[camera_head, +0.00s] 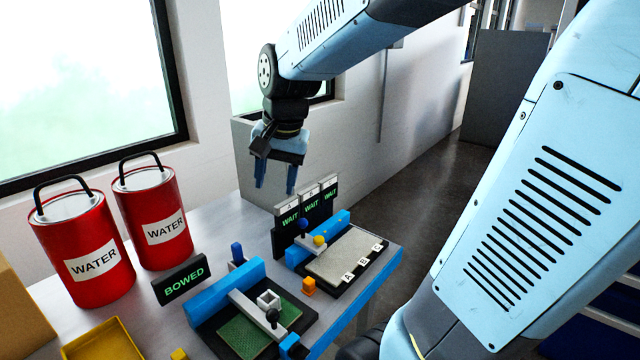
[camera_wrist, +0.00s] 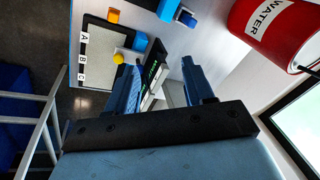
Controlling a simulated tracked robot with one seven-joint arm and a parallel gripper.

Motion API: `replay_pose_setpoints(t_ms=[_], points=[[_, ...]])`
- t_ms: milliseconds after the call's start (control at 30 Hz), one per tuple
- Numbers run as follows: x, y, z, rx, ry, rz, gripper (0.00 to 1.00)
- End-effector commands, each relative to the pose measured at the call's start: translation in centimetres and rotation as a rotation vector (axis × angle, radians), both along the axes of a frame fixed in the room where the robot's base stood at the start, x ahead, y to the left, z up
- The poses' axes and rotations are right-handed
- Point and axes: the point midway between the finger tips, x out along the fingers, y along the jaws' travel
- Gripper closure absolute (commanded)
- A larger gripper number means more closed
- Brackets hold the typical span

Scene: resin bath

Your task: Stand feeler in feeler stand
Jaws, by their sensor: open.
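My gripper (camera_head: 275,188) is open and empty, fingers pointing down, above the far end of the bench. In the wrist view its two blue fingers stand apart with a gap between them (camera_wrist: 160,78). I cannot tell for sure which piece is the feeler or the feeler stand. The orange block (camera_wrist: 113,16) and yellow ball (camera_wrist: 118,58) also show in the wrist view.
A grey plate (camera_head: 345,254) marked A, B, C lies before several WAIT signs (camera_head: 290,219). Two red WATER cans (camera_head: 84,262), a BOWED sign (camera_head: 182,281) and a yellow tray (camera_head: 103,342) stand left.

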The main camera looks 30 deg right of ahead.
Motion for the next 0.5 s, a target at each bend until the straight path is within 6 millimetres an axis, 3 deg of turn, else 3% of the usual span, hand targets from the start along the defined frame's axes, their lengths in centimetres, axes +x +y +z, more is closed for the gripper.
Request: replay_pose_setpoints(t_ms=[500], points=[[-8.4, -3.3, 3.0, -0.188, -0.216, 0.363, 0.48]])
